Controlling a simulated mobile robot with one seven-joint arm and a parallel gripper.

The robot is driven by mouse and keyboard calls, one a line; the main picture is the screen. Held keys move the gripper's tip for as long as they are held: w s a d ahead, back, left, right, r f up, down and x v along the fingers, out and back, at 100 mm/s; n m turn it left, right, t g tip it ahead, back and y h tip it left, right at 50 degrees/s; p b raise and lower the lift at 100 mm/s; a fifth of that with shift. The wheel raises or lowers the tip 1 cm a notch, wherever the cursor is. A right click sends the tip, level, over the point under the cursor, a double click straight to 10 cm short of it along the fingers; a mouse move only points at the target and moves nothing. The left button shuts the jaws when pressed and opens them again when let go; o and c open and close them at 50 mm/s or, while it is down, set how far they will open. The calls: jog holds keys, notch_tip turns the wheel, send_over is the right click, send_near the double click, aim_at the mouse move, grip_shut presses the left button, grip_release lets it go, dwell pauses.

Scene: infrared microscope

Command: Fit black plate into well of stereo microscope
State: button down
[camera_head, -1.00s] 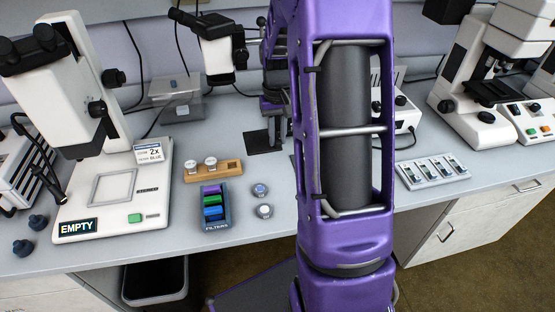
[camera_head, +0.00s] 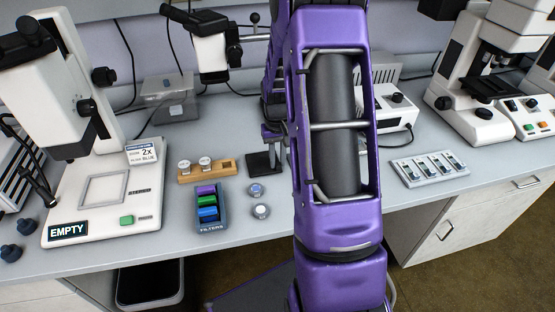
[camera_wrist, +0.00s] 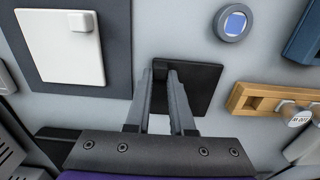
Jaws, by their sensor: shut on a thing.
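The black plate (camera_head: 262,163) is a flat dark square beside the wooden block in the head view. It also shows in the wrist view (camera_wrist: 198,88), partly covered by my fingers. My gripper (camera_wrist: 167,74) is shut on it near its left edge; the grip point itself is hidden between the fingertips. I cannot tell how high the plate is above the bench. The stereo microscope (camera_head: 70,150) stands at the left with a white base and an "EMPTY" label. Its square well (camera_head: 103,175) has a pale rim and nothing dark in it.
The wooden block (camera_head: 222,169) with white-topped pieces and the filter box (camera_head: 222,221) lie between plate and microscope. Two round filters (camera_head: 260,211) are near the box. A white plate with a knob (camera_wrist: 60,62) lies left in the wrist view. My arm hides mid-bench.

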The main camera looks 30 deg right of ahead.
jog(key=shift+f, duration=0.2)
jog(key=c, duration=0.8)
grip_release()
jog(key=shift+r, duration=0.1)
notch_tip(320, 180, up, 12)
jog(key=shift+r+p, duration=0.15)
jog(key=shift+p, duration=0.85)
